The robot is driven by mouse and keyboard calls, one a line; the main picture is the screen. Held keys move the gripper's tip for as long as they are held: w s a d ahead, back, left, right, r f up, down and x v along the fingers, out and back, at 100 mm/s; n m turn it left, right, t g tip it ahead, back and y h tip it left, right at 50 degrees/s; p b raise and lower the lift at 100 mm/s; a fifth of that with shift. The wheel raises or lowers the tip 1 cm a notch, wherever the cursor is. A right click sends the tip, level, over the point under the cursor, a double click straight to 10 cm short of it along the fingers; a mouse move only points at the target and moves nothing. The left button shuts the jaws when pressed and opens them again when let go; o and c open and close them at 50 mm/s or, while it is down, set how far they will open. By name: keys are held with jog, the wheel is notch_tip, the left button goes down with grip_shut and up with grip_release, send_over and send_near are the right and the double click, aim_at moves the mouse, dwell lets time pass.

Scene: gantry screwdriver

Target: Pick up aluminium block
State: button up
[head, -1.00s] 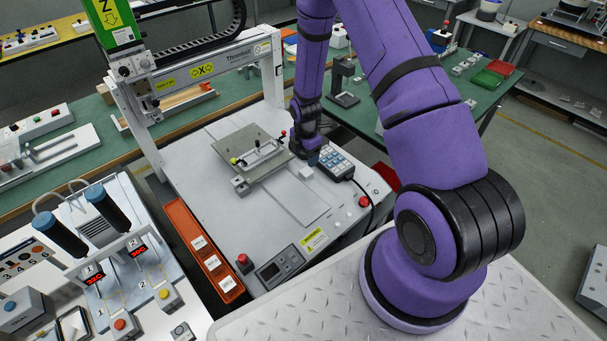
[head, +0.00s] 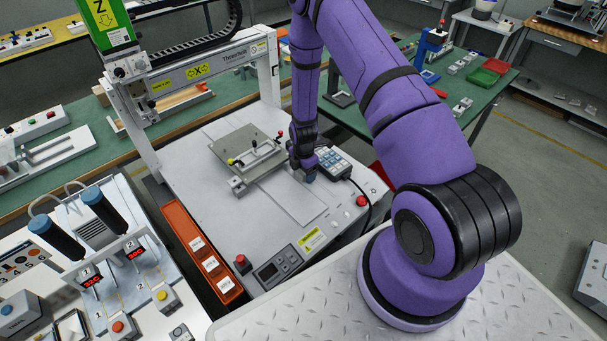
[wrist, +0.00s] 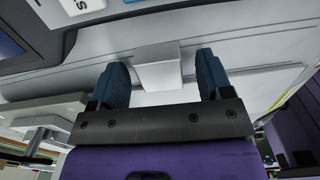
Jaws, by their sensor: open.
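The aluminium block (wrist: 157,70) is a small pale grey block on the machine's flat bed. In the wrist view it shows between the two blue fingers of my gripper (wrist: 162,74), with a gap on each side. In the head view my gripper (head: 306,174) is low over the bed, pointing down, and hides the block. My gripper is open and holds nothing.
The keypad (head: 332,162) stands close to the right of my gripper. A fixture plate with a clamp (head: 247,155) lies to the left. The gantry frame (head: 215,66) spans the back. The front bed strip (head: 300,205) is clear.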

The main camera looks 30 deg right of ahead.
jog(key=c, duration=1)
jog(key=shift+c, duration=0.2)
